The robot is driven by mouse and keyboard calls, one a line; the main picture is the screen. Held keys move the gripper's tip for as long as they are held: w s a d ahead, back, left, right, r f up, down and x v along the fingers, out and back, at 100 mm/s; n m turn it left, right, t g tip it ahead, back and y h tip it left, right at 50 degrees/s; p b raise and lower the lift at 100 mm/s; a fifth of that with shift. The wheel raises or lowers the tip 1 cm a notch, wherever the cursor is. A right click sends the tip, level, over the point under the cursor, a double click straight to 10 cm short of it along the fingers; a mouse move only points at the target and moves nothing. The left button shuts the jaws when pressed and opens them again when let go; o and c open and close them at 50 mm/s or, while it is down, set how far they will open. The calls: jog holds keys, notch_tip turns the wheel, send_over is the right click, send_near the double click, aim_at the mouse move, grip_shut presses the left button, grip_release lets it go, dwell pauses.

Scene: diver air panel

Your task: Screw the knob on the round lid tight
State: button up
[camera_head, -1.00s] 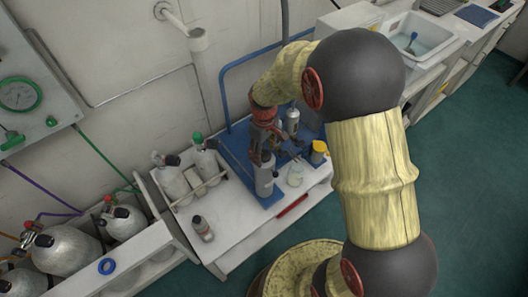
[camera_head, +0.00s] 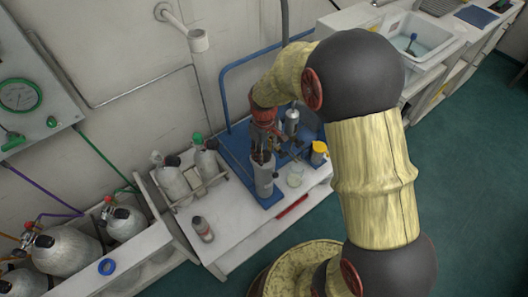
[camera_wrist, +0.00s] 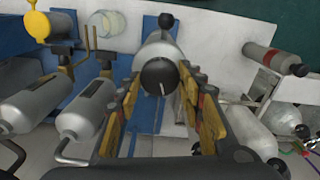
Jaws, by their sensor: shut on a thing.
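The knob (camera_wrist: 159,77) is a black round cap with a white line, on top of a grey cylinder (camera_wrist: 152,50). This cylinder stands on the blue plate in the head view (camera_head: 264,178). My gripper (camera_wrist: 160,84) is above the cylinder, with a yellow-padded finger on each side of the knob, shut on it. In the head view, my gripper (camera_head: 263,150) points down at the cylinder top. The round lid under the knob is hard to tell apart in either view.
Grey cylinders with hooks (camera_wrist: 85,115) stand left of my gripper in the wrist view. A yellow-capped container (camera_head: 318,153) and a clear jar (camera_head: 295,175) stand close by. Two tanks (camera_head: 172,178) sit in a rack to the left.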

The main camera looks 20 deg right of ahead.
jog(key=m+p, duration=0.2)
jog(key=shift+r+m, duration=0.15)
jog(key=shift+m, duration=0.25)
jog(key=shift+m+p, duration=0.35)
jog(key=shift+m, duration=0.45)
jog(key=o, duration=1.2)
jog(key=shift+c, duration=0.2)
notch_tip(320, 180, up, 12)
